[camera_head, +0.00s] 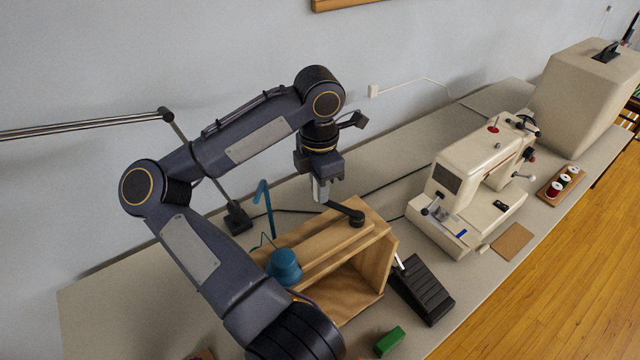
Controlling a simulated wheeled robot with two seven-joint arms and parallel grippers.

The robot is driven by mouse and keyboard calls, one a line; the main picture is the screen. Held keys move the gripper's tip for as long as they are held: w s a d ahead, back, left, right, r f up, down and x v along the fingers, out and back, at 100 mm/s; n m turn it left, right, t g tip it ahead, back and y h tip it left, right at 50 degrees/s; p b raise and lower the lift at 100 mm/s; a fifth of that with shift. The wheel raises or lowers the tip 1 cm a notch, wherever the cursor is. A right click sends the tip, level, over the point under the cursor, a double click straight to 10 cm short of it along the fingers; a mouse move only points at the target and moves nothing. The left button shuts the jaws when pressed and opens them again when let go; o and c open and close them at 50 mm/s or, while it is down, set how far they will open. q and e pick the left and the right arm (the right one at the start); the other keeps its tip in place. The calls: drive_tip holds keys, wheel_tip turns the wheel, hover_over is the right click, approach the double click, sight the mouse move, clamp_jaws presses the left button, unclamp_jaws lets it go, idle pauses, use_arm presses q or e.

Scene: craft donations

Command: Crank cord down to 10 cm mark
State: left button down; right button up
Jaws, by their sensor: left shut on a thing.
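A wooden box (378,262) with an open front stands on the table. A dark crank (343,210) sits on its top, its arm pointing to the back left from a round hub. My left gripper (320,192) points down at the outer end of the crank and is shut on its handle, which the fingers mostly hide. A teal bell-shaped piece (285,267) is at the box's left end, with a thin teal line above it that may be the cord. A teal hooked post (267,205) stands behind it. I cannot make out a 10 cm mark. My right gripper is out of view.
A black foot pedal (424,289) lies right of the box, with a green block (390,341) in front. A cream sewing machine (470,185) stands farther right, beside a thread spool tray (561,184). A dark lamp base (237,218) is behind the box.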

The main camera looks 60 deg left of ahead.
use_arm(q)
drive_tip(key=shift+s+f, duration=0.1)
drive_tip(key=shift+f, duration=0.05)
drive_tip(key=c, duration=1.4)
unclamp_jaws()
drive_tip(key=shift+o, duration=0.6)
drive_tip(key=shift+s, duration=0.1)
